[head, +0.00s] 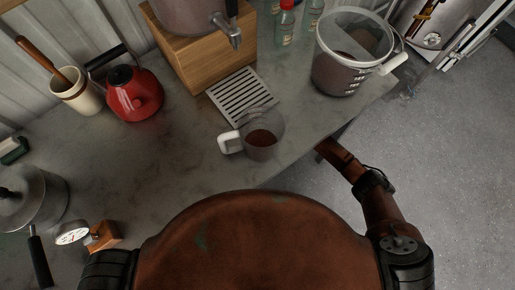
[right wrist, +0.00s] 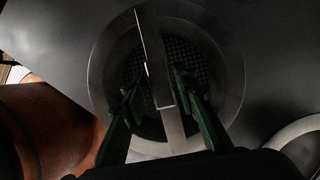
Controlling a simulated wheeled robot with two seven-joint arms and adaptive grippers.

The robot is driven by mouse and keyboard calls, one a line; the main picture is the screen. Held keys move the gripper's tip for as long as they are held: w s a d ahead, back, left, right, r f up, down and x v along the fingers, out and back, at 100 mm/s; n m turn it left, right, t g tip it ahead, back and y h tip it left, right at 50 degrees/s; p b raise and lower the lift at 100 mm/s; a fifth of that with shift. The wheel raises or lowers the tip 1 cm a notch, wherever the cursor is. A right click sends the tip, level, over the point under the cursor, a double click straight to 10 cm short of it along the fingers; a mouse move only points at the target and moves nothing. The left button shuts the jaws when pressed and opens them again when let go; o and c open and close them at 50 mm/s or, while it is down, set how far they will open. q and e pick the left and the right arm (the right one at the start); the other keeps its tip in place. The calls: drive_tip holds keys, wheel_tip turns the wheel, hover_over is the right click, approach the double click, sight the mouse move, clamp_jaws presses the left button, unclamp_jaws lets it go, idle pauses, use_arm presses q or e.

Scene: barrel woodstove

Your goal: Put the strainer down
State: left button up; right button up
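The right wrist view shows the strainer (right wrist: 223,60), a round metal rim around dark mesh, with a flat metal handle (right wrist: 158,85) across it. The green fingers of my right gripper (right wrist: 157,98) are on either side of this handle and appear closed on it. The strainer is dim, and I cannot tell whether it touches a surface below. In the head view my right arm reaches past the counter's front edge, where its gripper and the strainer are hidden. My left gripper is in neither view.
Bare counter lies left of the cup. Grey floor (head: 450,170) is right.

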drive_tip(key=shift+o, duration=1)
drive_tip(key=shift+d+r, duration=0.1)
drive_tip(key=shift+r, duration=0.4)
drive_tip(key=p+v, duration=0.1)
drive_tip(key=v, duration=0.2)
drive_tip(key=shift+w, duration=0.1)
drive_tip(key=s+d+p, duration=0.1)
drive_tip(key=s+d, duration=0.1)
drive_tip(key=d, duration=0.9)
drive_tip(key=shift+d+f, duration=0.3)
drive_tip(key=shift+f, duration=0.05)
